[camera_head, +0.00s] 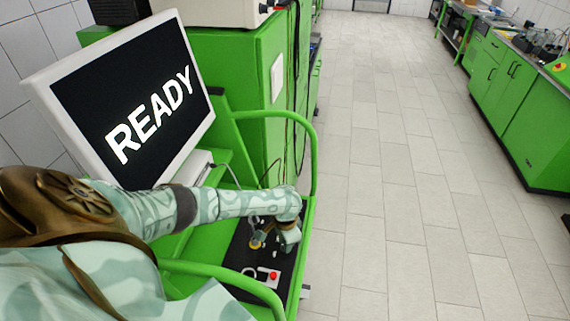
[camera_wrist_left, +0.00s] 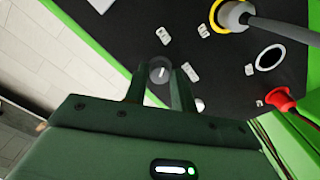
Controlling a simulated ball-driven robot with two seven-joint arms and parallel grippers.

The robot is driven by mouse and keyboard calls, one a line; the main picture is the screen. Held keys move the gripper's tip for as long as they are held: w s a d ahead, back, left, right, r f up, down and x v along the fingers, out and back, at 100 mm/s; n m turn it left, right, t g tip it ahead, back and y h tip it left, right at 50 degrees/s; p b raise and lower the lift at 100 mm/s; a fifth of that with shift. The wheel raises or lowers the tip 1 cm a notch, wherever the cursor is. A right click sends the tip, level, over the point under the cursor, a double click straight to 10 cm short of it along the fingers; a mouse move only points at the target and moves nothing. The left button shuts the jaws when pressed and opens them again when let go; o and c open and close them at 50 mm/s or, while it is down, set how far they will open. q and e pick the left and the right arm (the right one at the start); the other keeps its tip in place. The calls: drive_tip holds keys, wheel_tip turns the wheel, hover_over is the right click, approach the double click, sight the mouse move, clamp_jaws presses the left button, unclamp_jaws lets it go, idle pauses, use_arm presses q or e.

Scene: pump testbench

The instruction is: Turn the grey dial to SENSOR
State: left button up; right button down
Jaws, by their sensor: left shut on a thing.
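The grey dial (camera_wrist_left: 160,72) shows in the left wrist view as a small round knob with a light mark, on a black panel (camera_wrist_left: 130,30) with small grey labels around it. I cannot read the labels. My left gripper (camera_wrist_left: 158,80) is shut on the dial, with one finger at each side of it. In the head view my left gripper (camera_head: 287,238) reaches down to the black panel, and its own hand hides the dial. My right gripper is not in view.
A white screen (camera_head: 130,95) reading READY stands left of the panel. Green rails (camera_head: 314,150) border the bench. The floor at right is clear.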

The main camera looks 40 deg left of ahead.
use_arm(q)
drive_tip(key=m, duration=0.3)
drive_tip(key=shift+p, duration=0.4)
drive_tip(key=m, duration=0.7)
drive_tip(key=shift+s+f+m, duration=0.1)
drive_tip(key=shift+m, duration=2.1)
drive_tip(key=o, duration=1)
